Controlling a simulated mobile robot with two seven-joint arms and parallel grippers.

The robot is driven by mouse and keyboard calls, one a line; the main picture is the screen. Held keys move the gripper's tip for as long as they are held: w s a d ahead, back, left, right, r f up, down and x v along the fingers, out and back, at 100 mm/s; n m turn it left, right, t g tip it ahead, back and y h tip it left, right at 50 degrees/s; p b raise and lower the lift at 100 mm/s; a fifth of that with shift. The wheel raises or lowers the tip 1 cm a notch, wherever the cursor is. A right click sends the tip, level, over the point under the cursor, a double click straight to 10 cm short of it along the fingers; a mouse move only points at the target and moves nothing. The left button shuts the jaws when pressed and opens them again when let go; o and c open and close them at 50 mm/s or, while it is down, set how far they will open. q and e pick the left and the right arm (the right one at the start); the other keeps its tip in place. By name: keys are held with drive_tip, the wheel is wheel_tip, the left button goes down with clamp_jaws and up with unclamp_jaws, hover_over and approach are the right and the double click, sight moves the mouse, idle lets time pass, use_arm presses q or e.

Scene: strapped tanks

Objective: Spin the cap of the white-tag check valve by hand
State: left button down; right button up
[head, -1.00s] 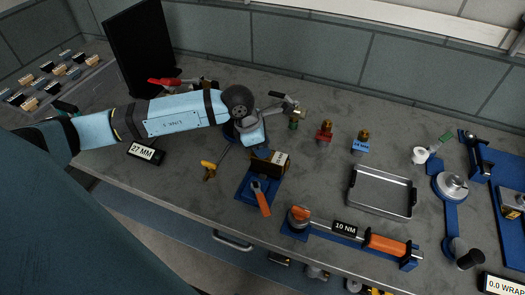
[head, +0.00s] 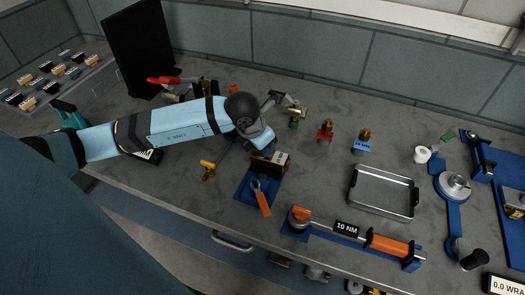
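My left arm reaches in from the left across the bench in the head view. Its pale blue wrist end (head: 262,139) is right above a dark, brass-edged block (head: 265,163) with a pale label on the blue fixture (head: 244,187). The fingers are hidden or too small to make out, so I cannot tell whether they touch the block. Several small brass fittings stand farther right: one with green (head: 294,123), one with red (head: 325,131), one with blue (head: 361,141). I cannot tell for sure which thing is the white-tag check valve. My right gripper is out of view.
An orange-handled tool (head: 262,200) lies on the fixture. A 10 NM torque wrench (head: 385,245) lies near the front edge. A metal tray (head: 382,193) is at centre right, and a yellow-handled fitting (head: 208,168) is left of the fixture. A black panel (head: 139,48) stands at the back left.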

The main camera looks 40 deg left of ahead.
use_arm(q)
drive_tip(key=shift+d+f+n+y, duration=0.1)
drive_tip(key=shift+n+y, duration=0.2)
drive_tip(key=shift+n, duration=0.6)
drive_tip(key=n+y, duration=0.1)
drive_tip(key=n, duration=0.2)
drive_tip(key=shift+b, duration=0.3)
drive_tip(key=shift+n+y, duration=0.3)
drive_tip(key=shift+n, duration=0.4)
drive_tip(key=n+y, duration=0.1)
drive_tip(key=n, duration=0.2)
drive_tip(key=shift+n+g, duration=0.3)
